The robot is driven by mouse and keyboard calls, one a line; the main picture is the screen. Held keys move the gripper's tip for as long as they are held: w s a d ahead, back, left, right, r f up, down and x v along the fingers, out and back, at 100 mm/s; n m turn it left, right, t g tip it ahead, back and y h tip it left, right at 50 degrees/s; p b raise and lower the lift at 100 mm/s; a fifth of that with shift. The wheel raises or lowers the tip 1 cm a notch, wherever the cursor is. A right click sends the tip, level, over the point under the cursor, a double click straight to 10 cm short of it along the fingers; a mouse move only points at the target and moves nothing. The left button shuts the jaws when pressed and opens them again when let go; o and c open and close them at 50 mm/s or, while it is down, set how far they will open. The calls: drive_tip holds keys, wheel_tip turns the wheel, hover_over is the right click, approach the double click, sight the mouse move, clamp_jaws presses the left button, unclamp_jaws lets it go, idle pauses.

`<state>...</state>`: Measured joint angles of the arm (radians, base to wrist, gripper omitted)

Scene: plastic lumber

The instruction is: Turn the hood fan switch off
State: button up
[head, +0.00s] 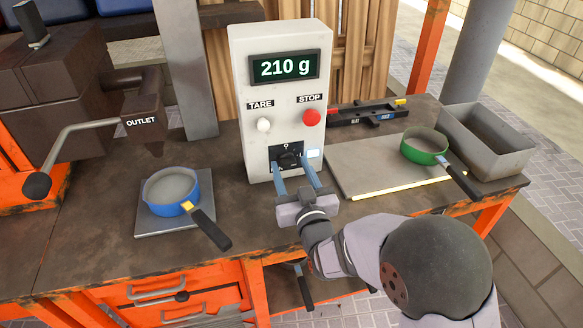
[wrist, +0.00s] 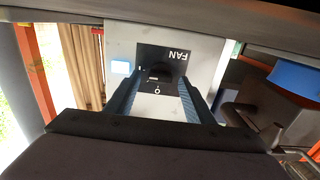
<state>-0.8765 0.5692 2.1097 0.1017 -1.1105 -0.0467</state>
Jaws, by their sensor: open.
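The fan switch (head: 289,159) is a dark knob on a black plate low on the front of a white control box (head: 248,130). In the wrist view, the plate marked FAN (wrist: 160,70) appears upside down, with the knob (wrist: 160,72) in its middle and a 0 mark beside it. My gripper (head: 294,164) is open, and its two blue fingers reach toward the plate, one on each side of the knob. In the wrist view the fingers (wrist: 160,88) flank the plate. I cannot tell whether they touch the knob. The knob's exact setting is unclear.
The box has a display (head: 285,67) reading 210 g, a white TARE button (head: 264,125) and a red STOP button (head: 311,118). A blue pan (head: 165,209) stands left on a plate. A green pan (head: 423,158) and a grey bin (head: 510,154) stand right.

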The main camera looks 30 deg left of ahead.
drive_tip(key=c, duration=1)
drive_tip(key=shift+c, duration=0.2)
drive_tip(key=shift+n+b, duration=0.35)
drive_tip(key=shift+n, duration=0.05)
drive_tip(key=n+b, duration=0.2)
drive_tip(key=n, duration=0.1)
drive_tip(key=shift+a+f+n, duration=0.1)
drive_tip(key=shift+n, duration=0.3)
drive_tip(key=n+b, duration=0.2)
drive_tip(key=n, duration=0.2)
drive_tip(key=shift+n, duration=0.3)
drive_tip(key=n+b, duration=0.2)
drive_tip(key=n, duration=0.2)
drive_tip(key=shift+s+f, duration=0.1)
drive_tip(key=n+b, duration=0.1)
drive_tip(key=n, duration=0.3)
drive_tip(key=shift+n, duration=0.3)
